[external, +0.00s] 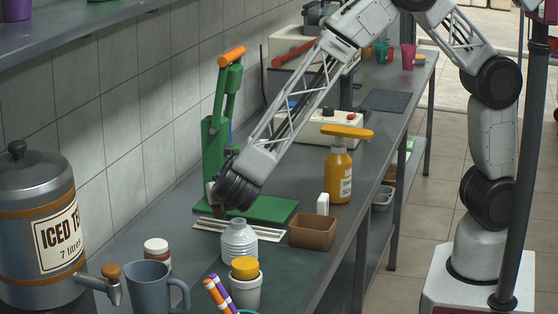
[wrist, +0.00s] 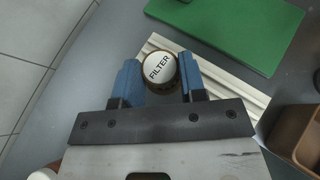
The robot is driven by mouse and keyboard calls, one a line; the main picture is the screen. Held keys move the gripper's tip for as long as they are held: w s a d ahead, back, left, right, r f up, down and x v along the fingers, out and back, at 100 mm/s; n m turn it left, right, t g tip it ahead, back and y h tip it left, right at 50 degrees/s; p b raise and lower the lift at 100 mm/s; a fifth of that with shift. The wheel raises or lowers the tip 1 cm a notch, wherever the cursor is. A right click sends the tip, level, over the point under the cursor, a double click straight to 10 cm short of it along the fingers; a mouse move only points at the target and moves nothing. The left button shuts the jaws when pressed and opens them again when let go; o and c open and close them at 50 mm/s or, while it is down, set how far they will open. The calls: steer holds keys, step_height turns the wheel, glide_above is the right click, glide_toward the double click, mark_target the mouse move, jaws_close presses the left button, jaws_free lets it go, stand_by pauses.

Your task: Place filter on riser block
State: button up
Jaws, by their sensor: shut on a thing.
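The filter (wrist: 160,69) is a round piece with a white top lettered FILTER and a brown rim, in the wrist view. My gripper (wrist: 158,76) has its blue fingers shut on the filter from both sides. Beneath and beside it lies a pale ribbed slab (wrist: 234,92), which also shows in the external view (external: 240,230). I cannot tell whether this slab is the riser block, nor whether the filter touches it.
The green press (external: 215,140) stands by the wall, with its green base (wrist: 236,28) close to the slab. The iced tea urn (external: 40,230) is at left.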

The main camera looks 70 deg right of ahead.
steer(key=a+r+n+t+y, duration=0.1)
steer(key=a+r+n+y, duration=0.25)
steer(key=a, duration=0.55)
steer(key=a+r+n+t+y, duration=0.25)
steer(key=a+n+y, duration=0.25)
steer(key=a, duration=0.4)
steer(key=a+r+n+t+y, duration=0.1)
steer(key=a+r+n+y, duration=0.35)
steer(key=a, duration=0.45)
steer(key=r+m+h, duration=0.1)
steer(key=m+h, duration=0.6)
steer(key=h, duration=0.2)
glide_above(250, 265)
steer(key=shift+g, duration=0.45)
steer(key=shift+f, duration=2.5)
steer(key=shift+f, duration=0.1)
